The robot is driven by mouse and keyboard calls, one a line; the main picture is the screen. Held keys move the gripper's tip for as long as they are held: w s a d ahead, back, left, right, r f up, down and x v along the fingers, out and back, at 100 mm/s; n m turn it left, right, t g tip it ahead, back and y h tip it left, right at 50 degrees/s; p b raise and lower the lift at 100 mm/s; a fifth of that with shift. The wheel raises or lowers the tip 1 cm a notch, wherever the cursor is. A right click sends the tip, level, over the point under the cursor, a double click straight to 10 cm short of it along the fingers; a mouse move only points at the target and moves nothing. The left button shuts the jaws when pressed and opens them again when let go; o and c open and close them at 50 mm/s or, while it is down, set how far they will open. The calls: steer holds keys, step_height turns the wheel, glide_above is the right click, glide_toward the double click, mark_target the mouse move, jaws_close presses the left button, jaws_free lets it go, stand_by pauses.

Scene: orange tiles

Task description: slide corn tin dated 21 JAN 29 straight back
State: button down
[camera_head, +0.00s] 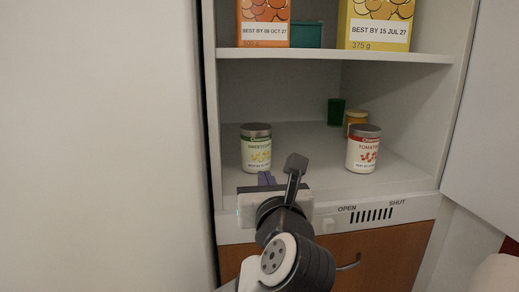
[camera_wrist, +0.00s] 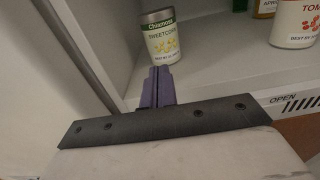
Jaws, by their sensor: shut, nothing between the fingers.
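A sweetcorn tin (camera_head: 256,148) with a green and white label and a grey lid stands upright at the front left of the lower shelf. It also shows in the wrist view (camera_wrist: 161,40). Its date is too small to read. My gripper (camera_head: 266,178) is in front of the tin, low near the shelf's front edge. In the wrist view the purple fingers (camera_wrist: 157,75) are together with nothing between them, pointing at the tin's base. The tips look close to the tin; I cannot tell if they touch.
The shelf behind the sweetcorn tin looks clear. The cupboard's left wall is close beside it. Boxes (camera_head: 374,25) stand above.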

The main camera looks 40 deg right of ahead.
mark_target(258, 154)
steer(key=shift+w+d+r+p, duration=0.25)
steer(key=shift+w+p, duration=0.3)
steer(key=shift+p, duration=1.65)
steer(key=p, duration=0.4)
steer(key=shift+d, duration=0.15)
steer(key=p+x, duration=0.2)
steer(key=x, duration=0.7)
steer(key=shift+f, duration=0.2)
